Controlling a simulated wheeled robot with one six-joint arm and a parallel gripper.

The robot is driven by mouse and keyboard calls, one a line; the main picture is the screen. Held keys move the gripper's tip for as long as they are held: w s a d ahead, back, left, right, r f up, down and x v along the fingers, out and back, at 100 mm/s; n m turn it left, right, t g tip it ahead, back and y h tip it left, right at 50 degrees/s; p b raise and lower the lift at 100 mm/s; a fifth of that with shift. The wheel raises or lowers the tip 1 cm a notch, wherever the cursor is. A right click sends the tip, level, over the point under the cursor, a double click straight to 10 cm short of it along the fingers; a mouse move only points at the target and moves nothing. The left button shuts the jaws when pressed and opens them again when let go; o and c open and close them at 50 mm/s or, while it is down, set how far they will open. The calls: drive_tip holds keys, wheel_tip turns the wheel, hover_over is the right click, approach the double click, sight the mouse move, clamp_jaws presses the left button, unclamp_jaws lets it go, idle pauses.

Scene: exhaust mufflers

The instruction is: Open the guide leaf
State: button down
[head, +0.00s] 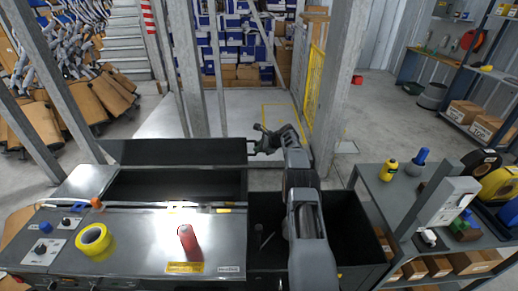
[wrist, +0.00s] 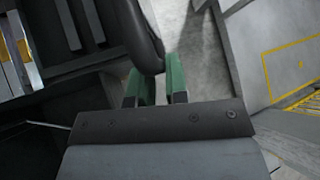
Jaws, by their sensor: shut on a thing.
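The guide leaf appears to be the long dark panel (head: 175,151) standing along the far side of the bench's dark opening in the head view. My gripper (head: 254,146) is at the panel's right end, reaching in from the right. In the wrist view my gripper (wrist: 156,88) shows two green fingers close together. A dark rounded part (wrist: 140,35) lies just beyond them, and I take it for part of the leaf. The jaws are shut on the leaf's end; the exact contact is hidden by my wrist.
The metal bench top (head: 140,250) holds yellow tape (head: 94,240) and a red cylinder (head: 187,242). A grey cart (head: 375,195) with bottles stands at the right. A grey post (head: 340,85) rises behind my arm. Pale floor (head: 245,110) lies open beyond the panel.

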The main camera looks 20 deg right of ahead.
idle(0.3)
drive_tip(key=c, duration=1.1)
unclamp_jaws()
drive_tip(key=b+v, duration=0.1)
drive_tip(key=v, duration=1.3)
drive_tip(key=shift+w, duration=0.1)
drive_tip(key=shift+d, duration=0.1)
